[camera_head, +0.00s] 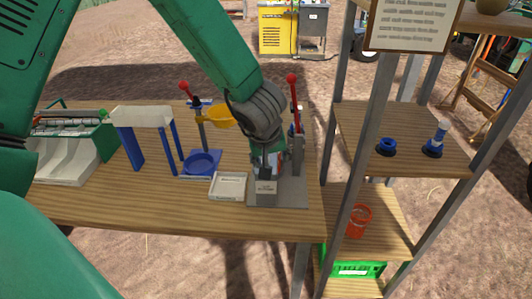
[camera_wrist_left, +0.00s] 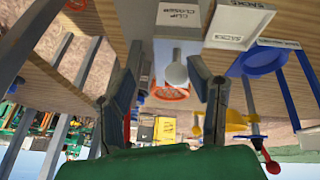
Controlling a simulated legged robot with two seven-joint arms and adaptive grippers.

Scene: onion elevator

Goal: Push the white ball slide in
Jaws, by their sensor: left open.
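The clip closer is a grey metal device (camera_head: 291,192) at the table's right end, with a red-knobbed lever (camera_head: 293,80). In the left wrist view its labelled block (camera_wrist_left: 172,16) is at the top. A white ball slide (camera_wrist_left: 177,75) extends from the device in that view. My left gripper (camera_head: 266,160) reaches down over the device, and its arm hides part of it. In the left wrist view my left gripper (camera_wrist_left: 165,62) is open, with the white ball between its fingers in the picture; I cannot tell whether they touch. My right gripper is not in view.
A pale labelled tray (camera_head: 228,186) and a blue-ringed stand (camera_head: 201,162) with a yellow funnel (camera_head: 216,115) are left of the device. A white-topped blue frame (camera_head: 142,117) stands farther left. A shelf rack (camera_head: 402,140) is close on the right. The table's front strip is clear.

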